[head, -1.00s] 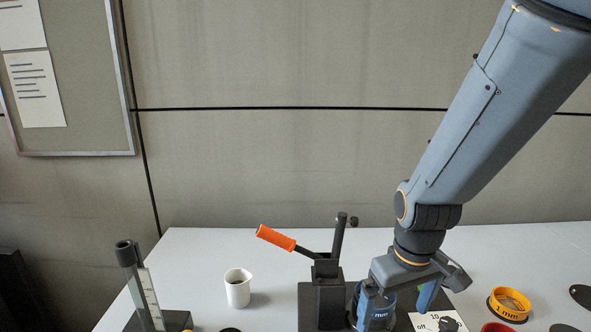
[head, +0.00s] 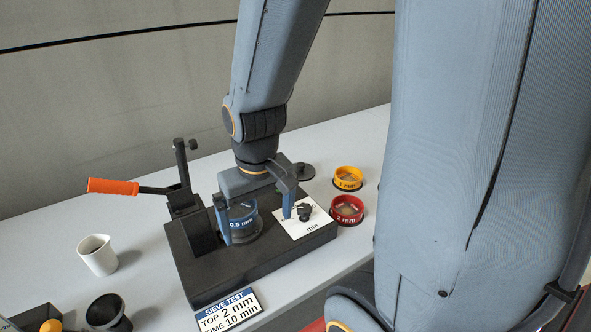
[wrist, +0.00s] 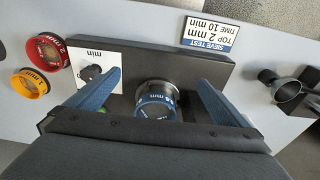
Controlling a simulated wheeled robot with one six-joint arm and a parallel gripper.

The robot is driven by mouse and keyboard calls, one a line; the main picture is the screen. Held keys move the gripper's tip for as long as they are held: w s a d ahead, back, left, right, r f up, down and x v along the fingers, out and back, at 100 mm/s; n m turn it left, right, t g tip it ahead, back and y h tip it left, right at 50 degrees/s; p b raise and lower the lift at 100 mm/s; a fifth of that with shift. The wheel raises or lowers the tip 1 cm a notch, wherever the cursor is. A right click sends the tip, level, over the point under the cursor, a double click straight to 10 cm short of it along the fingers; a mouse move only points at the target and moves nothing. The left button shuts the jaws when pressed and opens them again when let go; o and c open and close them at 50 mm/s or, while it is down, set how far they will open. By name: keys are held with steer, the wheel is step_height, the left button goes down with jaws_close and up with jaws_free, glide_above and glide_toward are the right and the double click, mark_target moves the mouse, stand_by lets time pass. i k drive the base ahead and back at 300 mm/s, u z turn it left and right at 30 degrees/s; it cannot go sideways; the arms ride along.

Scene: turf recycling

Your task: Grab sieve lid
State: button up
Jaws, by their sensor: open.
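My gripper (head: 257,228) is open above the black shaker base. Its two blue fingers stand apart with the blue 0.5 mm sieve (head: 242,217) between them in the head view. In the wrist view the blue sieve (wrist: 155,107) also shows between the fingers, seated on a round dark metal seat. I cannot tell whether either finger touches it. I see no lid on the blue sieve.
A yellow 1 mm sieve (head: 348,179) and a red 2 mm sieve (head: 347,211) stand right of the base (head: 205,283). A lever with an orange handle (head: 113,186) rises at its left. A white cup (head: 97,256) and black funnel-like cup (head: 107,313) stand farther left.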

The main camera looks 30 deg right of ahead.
mark_target(305, 171)
steer(key=k, duration=0.5)
steer(key=u, duration=2.15)
steer(key=k, duration=1.15)
steer(key=z, duration=2.15)
steer(key=i, duration=1)
